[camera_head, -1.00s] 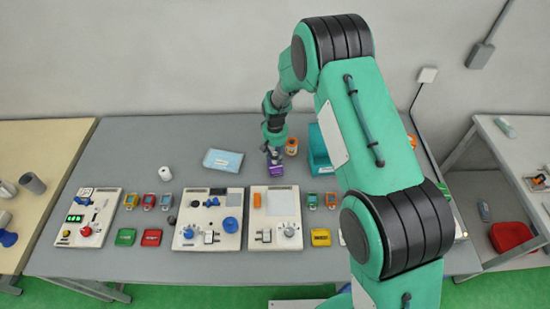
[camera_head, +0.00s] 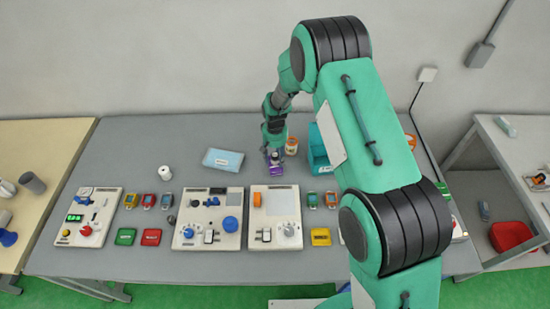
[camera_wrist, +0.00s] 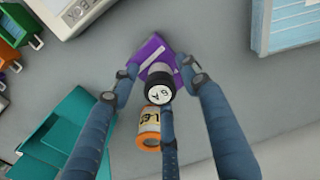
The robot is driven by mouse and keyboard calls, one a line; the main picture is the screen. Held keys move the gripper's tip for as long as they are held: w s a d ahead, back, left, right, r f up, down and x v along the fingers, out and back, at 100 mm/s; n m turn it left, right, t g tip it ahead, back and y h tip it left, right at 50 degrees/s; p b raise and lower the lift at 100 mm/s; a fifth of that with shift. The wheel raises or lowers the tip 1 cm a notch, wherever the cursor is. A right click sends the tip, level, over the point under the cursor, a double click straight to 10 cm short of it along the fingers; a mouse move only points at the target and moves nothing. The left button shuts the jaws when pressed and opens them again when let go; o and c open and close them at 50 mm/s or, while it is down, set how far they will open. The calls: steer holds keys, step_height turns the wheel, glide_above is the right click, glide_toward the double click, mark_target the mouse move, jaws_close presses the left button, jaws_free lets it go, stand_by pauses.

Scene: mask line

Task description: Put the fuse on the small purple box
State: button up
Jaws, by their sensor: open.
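The fuse (camera_wrist: 159,93), a short cylinder with a black rim and a white marked end, is upright between my gripper's fingers (camera_wrist: 160,80) in the wrist view. It overlaps the small purple box (camera_wrist: 149,52) and appears to stand on it. Its contact with the box is hidden from above. The purple box also shows in the head view (camera_head: 276,171), just below my gripper (camera_head: 274,152). The fingers are open around the fuse, with small gaps at the left and right tips.
An orange-and-white labelled jar (camera_head: 291,146) stands close to the right of my gripper. A teal bin (camera_head: 318,155) is farther right, and a light-blue pack (camera_head: 223,160) lies to the left. Panels (camera_head: 275,232) and small coloured boxes line the front.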

mark_target(275, 155)
steer(key=shift+r, duration=0.15)
step_height(275, 155, up, 12)
stand_by(0.6)
stand_by(0.7)
